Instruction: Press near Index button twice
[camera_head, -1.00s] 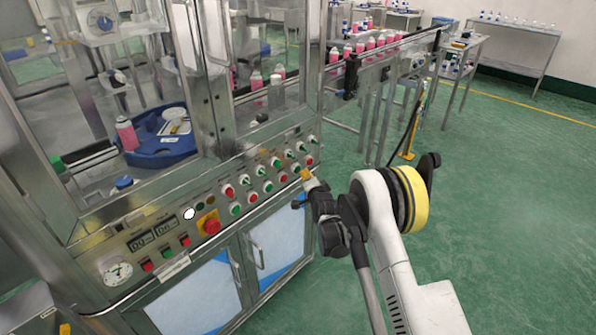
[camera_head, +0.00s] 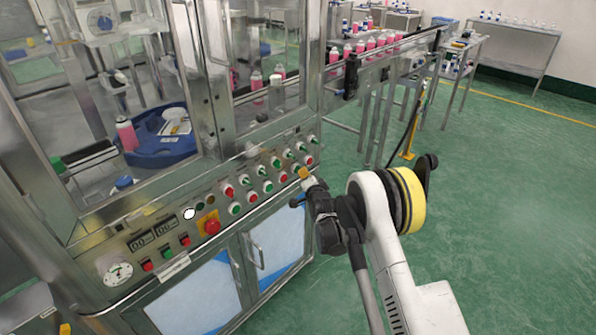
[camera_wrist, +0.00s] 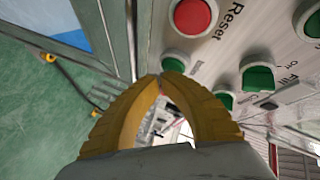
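The control panel (camera_head: 215,215) on the machine's front carries rows of red and green buttons and switches. My gripper (camera_head: 303,173) is at the right end of the panel, close to the lower buttons. In the wrist view its yellow fingers (camera_wrist: 160,79) meet at their tips, with nothing seen between them. A green button (camera_wrist: 174,63) lies just beyond the tips, partly behind them; contact cannot be told. A red button (camera_wrist: 193,16) by the label "Reset" is above it. I cannot read an "Index" label.
A red emergency-stop button (camera_head: 211,226) on yellow sits left on the panel. Cabinet doors (camera_head: 247,263) with protruding handles are below. A conveyor (camera_head: 385,50) with pink bottles runs behind my arm. The green floor at right is clear.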

